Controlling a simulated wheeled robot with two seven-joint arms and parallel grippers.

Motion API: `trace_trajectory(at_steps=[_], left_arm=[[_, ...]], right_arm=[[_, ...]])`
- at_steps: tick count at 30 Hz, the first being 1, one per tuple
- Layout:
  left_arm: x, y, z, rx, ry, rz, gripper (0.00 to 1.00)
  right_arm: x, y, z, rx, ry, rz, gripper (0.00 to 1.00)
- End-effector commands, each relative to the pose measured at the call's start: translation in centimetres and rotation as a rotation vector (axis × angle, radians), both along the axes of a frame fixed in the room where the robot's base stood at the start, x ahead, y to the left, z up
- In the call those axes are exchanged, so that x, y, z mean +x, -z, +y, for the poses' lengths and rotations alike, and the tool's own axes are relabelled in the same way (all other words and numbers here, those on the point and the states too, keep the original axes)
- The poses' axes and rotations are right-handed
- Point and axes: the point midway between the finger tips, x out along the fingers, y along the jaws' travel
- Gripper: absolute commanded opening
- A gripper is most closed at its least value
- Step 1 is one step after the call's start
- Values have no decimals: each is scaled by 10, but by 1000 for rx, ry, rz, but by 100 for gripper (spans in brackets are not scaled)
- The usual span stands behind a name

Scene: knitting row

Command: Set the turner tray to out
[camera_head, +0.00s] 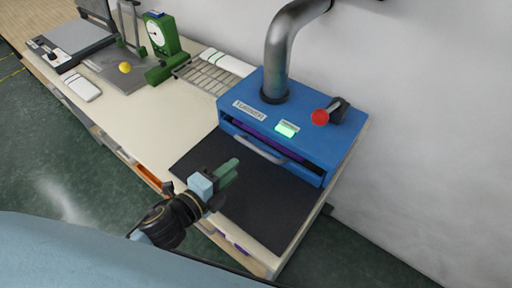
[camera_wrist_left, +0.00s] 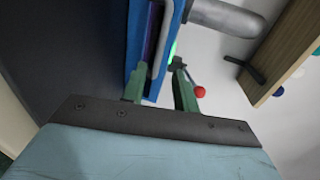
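The turner is a blue box (camera_head: 310,130) with a label, a lit green display (camera_head: 287,129) and a grey pipe on top. Its front slot shows a dark opening with a purple strip and a pale bar handle (camera_head: 258,149) across it; the tray appears pushed in. In the left wrist view the handle (camera_wrist_left: 160,38) lies beyond the fingers along the blue front. My left gripper (camera_head: 230,170) hovers over the dark mat in front of the slot, short of the handle. In the left wrist view its green fingers (camera_wrist_left: 158,88) are apart with nothing between them. My right gripper is not seen.
A red-knobbed lever (camera_head: 320,117) sticks out at the turner's right. A black mat (camera_head: 265,205) covers the bench before it, with free room. Further left are a green dial scale (camera_head: 160,33), a yellow ball (camera_head: 125,67) and a white pad (camera_head: 84,88). A wall stands behind.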

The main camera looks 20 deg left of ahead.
Motion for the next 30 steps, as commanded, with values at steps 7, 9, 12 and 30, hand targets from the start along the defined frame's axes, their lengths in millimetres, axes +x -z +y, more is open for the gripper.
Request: trace_trajectory(at_steps=[7,9,12,30], left_arm=[[44,8,-15,-3,-2,-2,30],[56,10,-20,-2,-2,-1,30],[72,15,-25,-3,-4,0,30],[103,22,-37,-3,-3,2,30]], right_arm=[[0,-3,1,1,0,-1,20],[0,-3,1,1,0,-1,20],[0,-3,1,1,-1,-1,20],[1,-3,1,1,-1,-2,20]])
